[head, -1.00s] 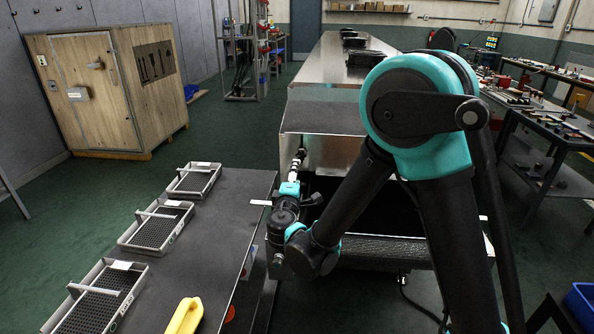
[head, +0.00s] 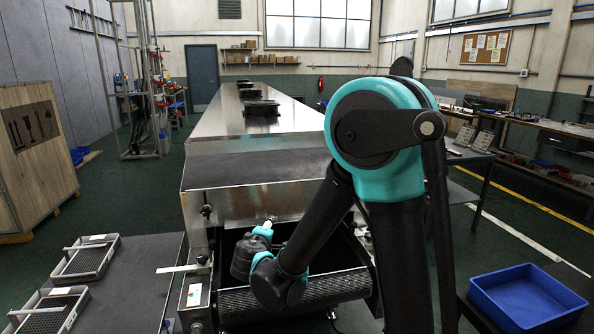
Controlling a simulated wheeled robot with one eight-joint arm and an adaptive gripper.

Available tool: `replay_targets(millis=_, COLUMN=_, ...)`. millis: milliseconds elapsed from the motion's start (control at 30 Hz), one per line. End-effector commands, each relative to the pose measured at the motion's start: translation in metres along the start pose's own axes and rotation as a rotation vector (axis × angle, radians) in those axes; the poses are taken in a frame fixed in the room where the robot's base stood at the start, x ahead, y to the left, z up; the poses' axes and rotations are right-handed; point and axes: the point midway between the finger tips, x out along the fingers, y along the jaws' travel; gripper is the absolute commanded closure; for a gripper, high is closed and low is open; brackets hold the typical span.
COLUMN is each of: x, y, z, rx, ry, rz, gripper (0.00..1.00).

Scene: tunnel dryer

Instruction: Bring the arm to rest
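My arm reaches forward from the right. Its teal and black joint stands large in the middle, and the forearm runs down to the left. My wrist is at the open near end of the tunnel dryer (head: 250,180), in front of the dark opening and above the mesh belt (head: 335,288). My gripper's fingers do not show; they are hidden behind or beyond the wrist. I cannot see whether anything is held.
A dark table (head: 130,285) at the left bears two wire-bottomed trays (head: 112,246) (head: 80,303). A wooden crate (head: 45,150) stands behind it. A blue bin (head: 530,295) is at the lower right. Benches line the right side. Green floor is free between.

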Motion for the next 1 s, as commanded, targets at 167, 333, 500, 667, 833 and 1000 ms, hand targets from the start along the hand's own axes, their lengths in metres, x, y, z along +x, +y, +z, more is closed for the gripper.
replay_targets(millis=167, x=0.008, y=0.007, z=0.118, rx=0.201, ry=-0.209, rz=-0.151, gripper=0.44)
replay_targets(millis=333, x=-0.012, y=-0.005, z=0.209, rx=0.412, ry=-0.376, rz=-0.286, gripper=0.44)
replay_targets(millis=500, x=-0.050, y=-0.027, z=0.278, rx=0.642, ry=-0.519, rz=-0.409, gripper=0.44)
replay_targets(millis=667, x=-0.093, y=-0.054, z=0.319, rx=0.871, ry=-0.621, rz=-0.512, gripper=0.44)
replay_targets(millis=833, x=-0.128, y=-0.077, z=0.336, rx=1.073, ry=-0.679, rz=-0.591, gripper=0.44)
replay_targets(millis=1000, x=-0.145, y=-0.088, z=0.338, rx=1.177, ry=-0.697, rz=-0.630, gripper=0.44)
